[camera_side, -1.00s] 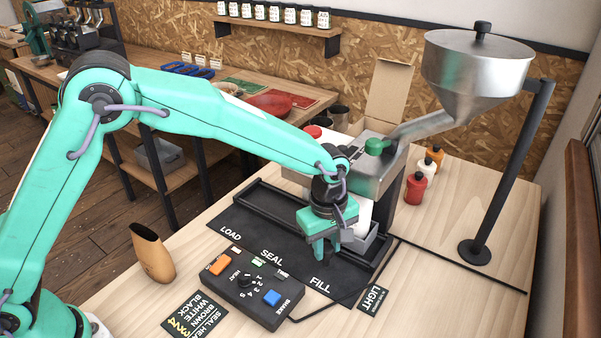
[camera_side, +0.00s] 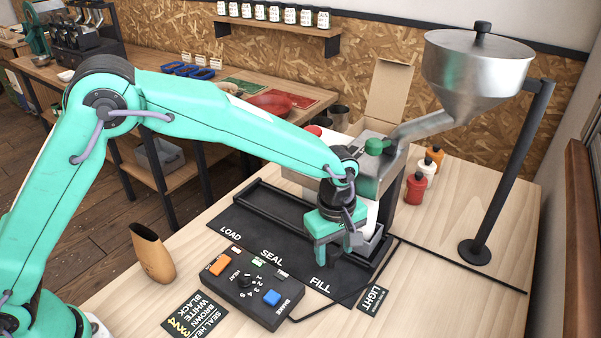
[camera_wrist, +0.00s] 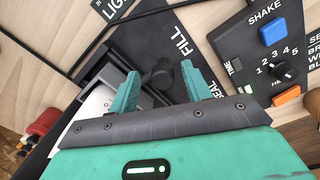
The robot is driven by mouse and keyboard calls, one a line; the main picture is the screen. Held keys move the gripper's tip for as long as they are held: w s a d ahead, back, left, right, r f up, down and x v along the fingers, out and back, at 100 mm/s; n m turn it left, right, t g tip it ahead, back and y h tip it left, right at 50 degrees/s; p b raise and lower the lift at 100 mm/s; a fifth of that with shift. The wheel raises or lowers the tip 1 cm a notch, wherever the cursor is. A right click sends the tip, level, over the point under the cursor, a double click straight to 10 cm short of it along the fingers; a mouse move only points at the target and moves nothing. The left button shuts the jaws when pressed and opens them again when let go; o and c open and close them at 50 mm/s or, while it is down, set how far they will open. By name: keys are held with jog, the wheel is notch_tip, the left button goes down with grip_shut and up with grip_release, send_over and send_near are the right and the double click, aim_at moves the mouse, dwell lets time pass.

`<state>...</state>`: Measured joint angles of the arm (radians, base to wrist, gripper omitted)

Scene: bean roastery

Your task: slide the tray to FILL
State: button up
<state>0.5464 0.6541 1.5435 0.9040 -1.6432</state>
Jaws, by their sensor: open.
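The grey tray (camera_side: 374,245) stands at the FILL end of the black track (camera_side: 250,224), partly hidden behind my gripper. A white upright thing (camera_side: 372,214), perhaps a bag, is at the tray. In the wrist view the tray's grey edge (camera_wrist: 112,76) shows left of my fingers. My gripper (camera_side: 338,256) is low over the track near the FILL label (camera_side: 320,285). In the wrist view my gripper (camera_wrist: 160,72) is open, with a dark round knob (camera_wrist: 162,80) showing between its fingers. I cannot tell whether the fingers touch it.
A control box (camera_side: 254,288) with orange and blue buttons stands in front of the track. The steel hopper (camera_side: 474,70) hangs above at the right on a black post (camera_side: 510,160). Sauce-like bottles (camera_side: 416,188) stand behind. A tan cup (camera_side: 152,252) stands at the left.

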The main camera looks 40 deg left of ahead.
notch_tip(320, 180, up, 8)
jog(key=shift+s+f, duration=0.1)
jog(key=shift+f, duration=0.15)
jog(key=shift+r, duration=0.1)
jog(key=shift+a, duration=0.1)
dwell(0.3)
jog(key=shift+a+r, duration=0.3)
jog(key=s+a+r+m+t, duration=0.1)
jog(key=s+a+r+m, duration=0.25)
jog(key=a+r, duration=0.35)
jog(key=s+a+r+m+t, duration=0.1)
jog(key=s+a+r+m, duration=0.3)
jog(key=a, duration=0.5)
jog(key=s+a+m+t, duration=0.1)
jog(key=s+a+m, duration=0.1)
jog(key=s+a, duration=0.3)
jog(key=s+a+m+t, duration=0.2)
jog(key=s+a, duration=0.3)
jog(key=s, duration=0.5)
jog(key=shift+a+f+m, duration=0.4)
jog(key=shift+f+m, duration=0.05)
jog(key=shift+m, duration=0.1)
